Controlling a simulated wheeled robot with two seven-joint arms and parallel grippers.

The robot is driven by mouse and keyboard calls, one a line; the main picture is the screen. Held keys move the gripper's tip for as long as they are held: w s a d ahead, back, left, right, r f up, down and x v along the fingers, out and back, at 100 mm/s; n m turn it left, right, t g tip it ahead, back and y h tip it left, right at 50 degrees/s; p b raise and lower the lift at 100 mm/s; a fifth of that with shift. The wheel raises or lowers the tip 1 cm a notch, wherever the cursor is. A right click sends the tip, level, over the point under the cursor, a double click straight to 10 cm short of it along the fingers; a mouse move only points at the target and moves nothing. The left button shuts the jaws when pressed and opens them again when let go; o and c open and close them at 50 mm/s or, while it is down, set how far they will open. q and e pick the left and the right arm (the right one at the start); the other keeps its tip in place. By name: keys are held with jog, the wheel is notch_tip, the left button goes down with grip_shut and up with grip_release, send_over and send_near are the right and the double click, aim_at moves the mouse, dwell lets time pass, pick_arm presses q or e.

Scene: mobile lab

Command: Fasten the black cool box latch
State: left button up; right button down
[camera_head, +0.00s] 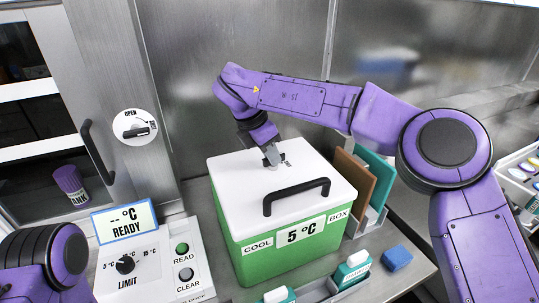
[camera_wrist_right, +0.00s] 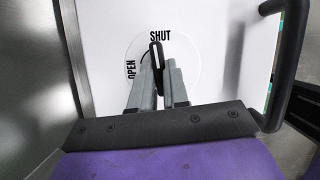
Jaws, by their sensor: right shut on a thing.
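The cool box (camera_head: 285,261) is green with a white lid (camera_head: 235,172), which lies closed on it. The black latch (camera_wrist_right: 155,50) sits on a white disc marked OPEN and SHUT on the lid. In the right wrist view its bar points up at the word SHUT, with OPEN to the left. My right gripper (camera_head: 271,155) reaches down to the lid behind the black handle (camera_head: 297,191). In the right wrist view its grey fingers (camera_wrist_right: 160,70) are shut on the latch. The fingers hide part of the latch. My left gripper is out of view.
A control panel (camera_head: 150,270) with READ and CLEAR buttons stands left of the box. Brown and teal boards (camera_head: 352,181) stand close on its right. A blue block (camera_head: 397,258) lies at the right front. A metal wall is behind.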

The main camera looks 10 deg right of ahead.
jog(key=shift+f+m, duration=0.1)
jog(key=shift+m, duration=0.5)
jog(key=shift+g, duration=0.3)
jog(key=c, duration=1.1)
grip_release()
jog(key=shift+d, duration=0.1)
jog(key=p+v, duration=0.1)
jog(key=v, duration=0.9)
jog(key=shift+r+p, duration=0.25)
jog(key=shift+p, duration=0.15)
jog(key=shift+w, duration=0.1)
